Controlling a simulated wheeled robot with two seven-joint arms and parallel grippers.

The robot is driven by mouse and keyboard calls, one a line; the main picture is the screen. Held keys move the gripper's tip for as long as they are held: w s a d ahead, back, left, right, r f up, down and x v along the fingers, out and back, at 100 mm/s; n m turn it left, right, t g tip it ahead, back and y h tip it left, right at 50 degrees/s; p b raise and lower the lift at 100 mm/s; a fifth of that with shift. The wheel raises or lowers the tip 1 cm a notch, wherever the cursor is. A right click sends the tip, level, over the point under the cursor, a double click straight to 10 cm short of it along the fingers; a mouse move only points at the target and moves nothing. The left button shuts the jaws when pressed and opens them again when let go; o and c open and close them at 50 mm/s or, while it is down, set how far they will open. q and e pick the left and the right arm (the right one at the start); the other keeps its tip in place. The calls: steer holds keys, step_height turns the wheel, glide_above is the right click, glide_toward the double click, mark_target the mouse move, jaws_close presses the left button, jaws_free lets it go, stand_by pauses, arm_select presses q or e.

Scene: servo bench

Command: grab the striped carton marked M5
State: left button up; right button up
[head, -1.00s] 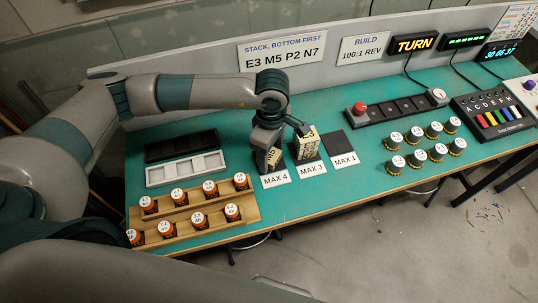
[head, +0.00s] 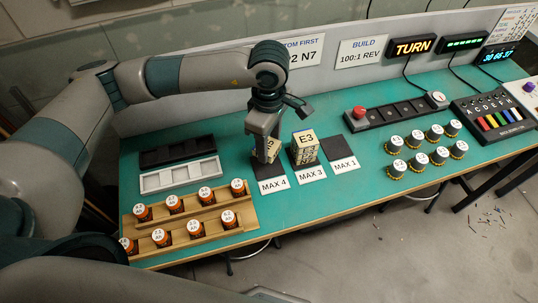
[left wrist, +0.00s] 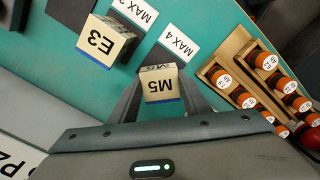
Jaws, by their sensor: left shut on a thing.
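The carton marked M5 (left wrist: 162,85) is a cream block with its label facing the left wrist camera. My left gripper (left wrist: 160,98) is shut on it, one finger on each side. In the head view the left gripper (head: 265,150) points down at the MAX 4 place, and the carton (head: 273,152) shows only in part behind the fingers. The dark pad shows beneath it; I cannot tell how far the carton is off the pad. My right gripper is not in view.
A carton marked E3 (head: 305,150) stands close by on the MAX 3 pad. The MAX 1 pad (head: 338,148) is empty. Orange-banded canisters stand on a wooden rack (head: 165,218). A white tray (head: 180,175) lies behind it. Several yellow-based canisters (head: 419,160) stand to the right.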

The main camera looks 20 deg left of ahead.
arm_select(q)
steer(key=shift+r+b, duration=0.4)
steer(key=shift+r, duration=1.4)
